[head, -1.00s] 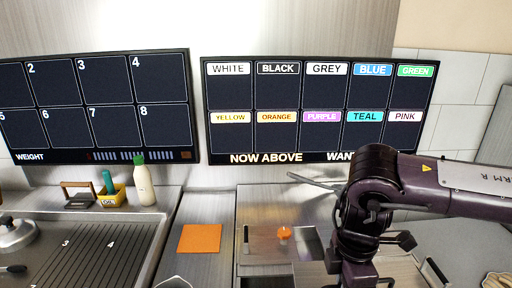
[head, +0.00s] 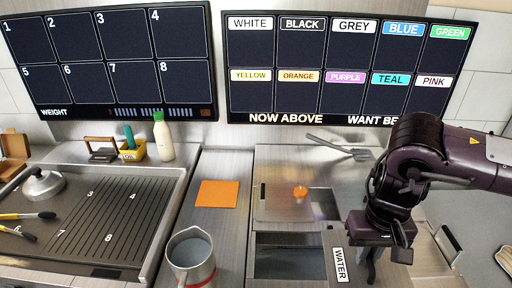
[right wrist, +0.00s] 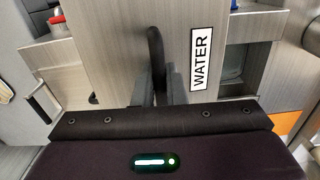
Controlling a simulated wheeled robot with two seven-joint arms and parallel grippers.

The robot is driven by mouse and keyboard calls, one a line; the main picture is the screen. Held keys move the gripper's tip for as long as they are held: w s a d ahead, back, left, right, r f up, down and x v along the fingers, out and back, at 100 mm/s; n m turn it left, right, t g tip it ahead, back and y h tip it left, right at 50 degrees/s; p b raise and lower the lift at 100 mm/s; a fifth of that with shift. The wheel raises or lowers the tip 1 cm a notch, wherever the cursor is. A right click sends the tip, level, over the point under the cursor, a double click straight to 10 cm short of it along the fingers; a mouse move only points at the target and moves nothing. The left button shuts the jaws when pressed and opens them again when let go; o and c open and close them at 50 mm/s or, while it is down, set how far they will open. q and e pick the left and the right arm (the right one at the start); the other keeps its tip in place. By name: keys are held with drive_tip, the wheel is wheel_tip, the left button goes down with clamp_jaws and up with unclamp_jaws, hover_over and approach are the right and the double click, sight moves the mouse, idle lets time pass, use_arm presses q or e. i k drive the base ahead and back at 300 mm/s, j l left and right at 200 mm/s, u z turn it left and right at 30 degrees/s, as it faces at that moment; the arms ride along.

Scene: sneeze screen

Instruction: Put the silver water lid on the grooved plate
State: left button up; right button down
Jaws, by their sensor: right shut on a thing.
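The silver water lid is a flat steel panel with a white WATER label (head: 340,264) and a dark handle. In the right wrist view the lid (right wrist: 112,45) fills the middle, and its black handle stands between my fingers. My right gripper (head: 372,262) is shut on that handle; the same gripper (right wrist: 162,88) shows at the bottom of the wrist view. How high the lid is held is unclear. The grooved plate (head: 122,215) is the dark ribbed surface at the left of the head view. My left gripper is not in view.
An open well (head: 285,262) shows left of the lid. A panel with an orange knob (head: 299,192) lies behind. A metal pitcher (head: 190,258) and an orange square (head: 217,194) stand between the lid and plate. A domed lid (head: 43,185) and brushes (head: 28,216) occupy the plate's left.

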sight(114, 235)
drive_tip(key=k+u, duration=0.1)
drive_tip(key=k, duration=0.5)
drive_tip(key=k+j+u, duration=0.1)
drive_tip(key=k, duration=0.5)
drive_tip(key=i+j+u, duration=0.15)
drive_tip(key=u, duration=0.2)
drive_tip(key=i+u, duration=0.3)
drive_tip(key=i+j+u, duration=0.1)
drive_tip(key=u, duration=0.25)
drive_tip(key=i, duration=0.6)
drive_tip(key=i+l, duration=0.15)
drive_tip(key=i, duration=0.45)
